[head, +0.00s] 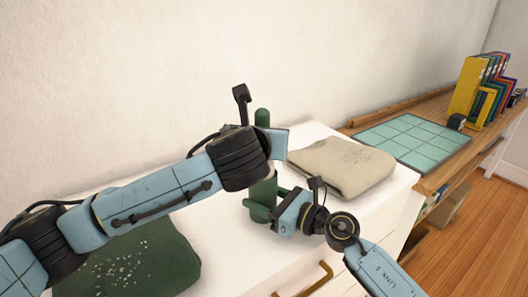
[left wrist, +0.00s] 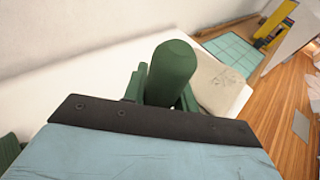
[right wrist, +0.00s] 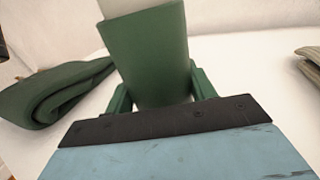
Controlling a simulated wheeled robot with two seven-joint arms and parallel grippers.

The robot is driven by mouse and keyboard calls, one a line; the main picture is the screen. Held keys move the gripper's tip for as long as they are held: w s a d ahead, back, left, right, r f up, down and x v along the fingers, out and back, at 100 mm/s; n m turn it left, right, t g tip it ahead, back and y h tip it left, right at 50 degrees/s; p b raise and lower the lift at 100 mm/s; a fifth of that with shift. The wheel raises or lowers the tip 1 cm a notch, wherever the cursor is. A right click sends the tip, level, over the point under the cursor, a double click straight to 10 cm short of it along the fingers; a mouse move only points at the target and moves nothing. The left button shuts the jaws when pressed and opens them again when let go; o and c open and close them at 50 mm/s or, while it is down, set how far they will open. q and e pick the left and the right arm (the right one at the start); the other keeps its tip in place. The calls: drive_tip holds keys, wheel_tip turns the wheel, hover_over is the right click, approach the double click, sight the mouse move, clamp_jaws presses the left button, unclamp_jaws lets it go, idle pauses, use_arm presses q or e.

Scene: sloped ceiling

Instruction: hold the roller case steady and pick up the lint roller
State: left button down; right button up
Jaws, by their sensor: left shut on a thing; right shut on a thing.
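The green handle of the lint roller (head: 262,118) stands upright above my left wrist in the head view. My left gripper (left wrist: 163,92) is shut on this handle, seen as a green cylinder in the left wrist view (left wrist: 171,75). The green roller case (head: 264,188) stands upright on the white top below it. My right gripper (head: 262,211) is shut on the case low down, and the case fills the middle of the right wrist view (right wrist: 150,60). A pale part shows above the case's rim there. My left arm hides where roller and case meet in the head view.
A dark green folded garment (head: 130,258) with white specks lies at the left. A beige folded garment (head: 345,165) lies right of the case on the white dresser top (head: 385,205). A teal gridded mat (head: 415,140) and several binders (head: 470,88) are on the wooden desk.

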use_arm(q)
wheel_tip(320, 180, up, 14)
drive_tip(key=shift+f, duration=0.1)
use_arm(e)
drive_tip(key=o, duration=1.1)
